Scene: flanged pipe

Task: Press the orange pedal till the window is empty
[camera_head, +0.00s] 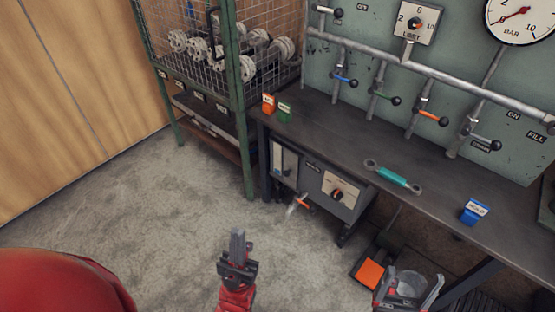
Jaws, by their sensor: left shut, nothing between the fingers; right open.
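The orange pedal (369,273) is on the floor under the bench at the lower right, joined to a dark base. My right gripper (414,281) is open at the bottom edge, just right of the pedal in the picture; whether it touches it I cannot tell. My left gripper (237,240) is shut and empty, over bare floor at the bottom centre, well left of the pedal. A narrow pale upright panel (284,160) on the cabinet front may be the window; its level is too small to read.
The cabinet (316,178) under the bench has a dial and an orange-handled tap (299,203). The bench (340,135) carries orange, green and blue blocks and a teal-handled tool (393,178). A wire-mesh rack (215,60) stands left.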

